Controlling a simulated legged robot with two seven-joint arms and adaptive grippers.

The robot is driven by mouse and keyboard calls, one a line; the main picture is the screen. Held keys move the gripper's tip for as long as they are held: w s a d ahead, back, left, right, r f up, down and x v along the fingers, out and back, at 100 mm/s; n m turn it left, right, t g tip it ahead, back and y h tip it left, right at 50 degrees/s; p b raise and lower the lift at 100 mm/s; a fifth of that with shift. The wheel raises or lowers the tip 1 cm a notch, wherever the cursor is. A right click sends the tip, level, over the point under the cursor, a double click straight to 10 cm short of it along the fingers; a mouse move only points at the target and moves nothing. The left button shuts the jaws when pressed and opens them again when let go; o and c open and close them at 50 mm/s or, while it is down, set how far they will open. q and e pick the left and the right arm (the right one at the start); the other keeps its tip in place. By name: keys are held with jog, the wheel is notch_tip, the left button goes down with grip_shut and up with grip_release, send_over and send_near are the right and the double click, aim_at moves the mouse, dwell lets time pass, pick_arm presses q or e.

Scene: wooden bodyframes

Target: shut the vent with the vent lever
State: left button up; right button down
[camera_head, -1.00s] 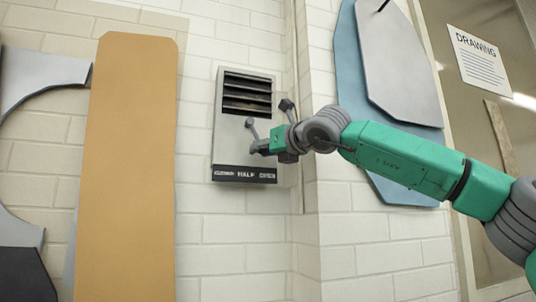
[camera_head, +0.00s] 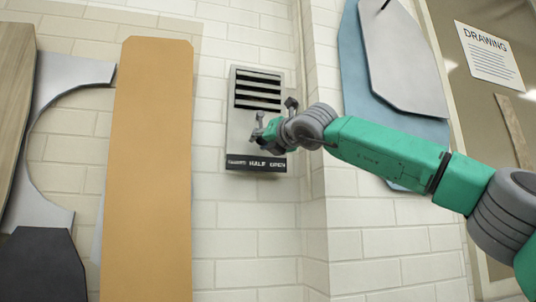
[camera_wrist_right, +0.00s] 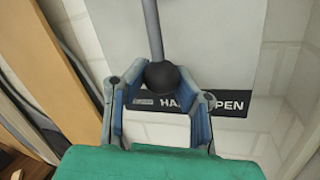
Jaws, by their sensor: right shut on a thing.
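The vent (camera_head: 240,136) is a grey metal box on the white brick wall, with dark slatted openings (camera_head: 258,90) at its top. A black label strip (camera_head: 268,164) along its bottom reads HALF and OPEN, with a smaller blurred word at the left. The vent lever, a thin grey rod (camera_wrist_right: 153,28) with a dark ball (camera_wrist_right: 161,76) at its lower end, shows in the right wrist view. My right gripper (camera_wrist_right: 160,98) is shut around the ball, in front of the label's left part. In the head view this gripper (camera_head: 256,135) hides most of the lever. My left gripper is out of view.
A tan panel (camera_head: 150,170) leans left of the vent, with grey and wooden pieces beyond it. A wall corner stands just right of the vent. Blue and grey panels (camera_head: 405,60) and a DRAWING sheet (camera_head: 488,55) are farther right.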

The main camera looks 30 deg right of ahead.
jog(key=a+m+b, duration=0.2)
jog(key=m+b, duration=0.1)
jog(key=a+m+t+h+b, duration=0.1)
jog(key=shift+w+r+b, duration=0.15)
jog(key=shift+r+b, duration=0.25)
jog(key=m, duration=0.1)
jog(key=a+r+m+h+b, duration=0.1)
jog(key=m, duration=0.1)
jog(key=shift+w+t, duration=0.2)
jog(key=shift+t, duration=0.1)
jog(key=shift+a+r+m+h+b, duration=0.2)
jog(key=shift+m+b, duration=0.1)
jog(key=shift+m, duration=0.2)
jog(key=shift+a+r+m+h+b, duration=0.2)
jog(key=shift+m+b, duration=0.1)
jog(key=shift+m, duration=0.2)
jog(key=shift+d, duration=0.1)
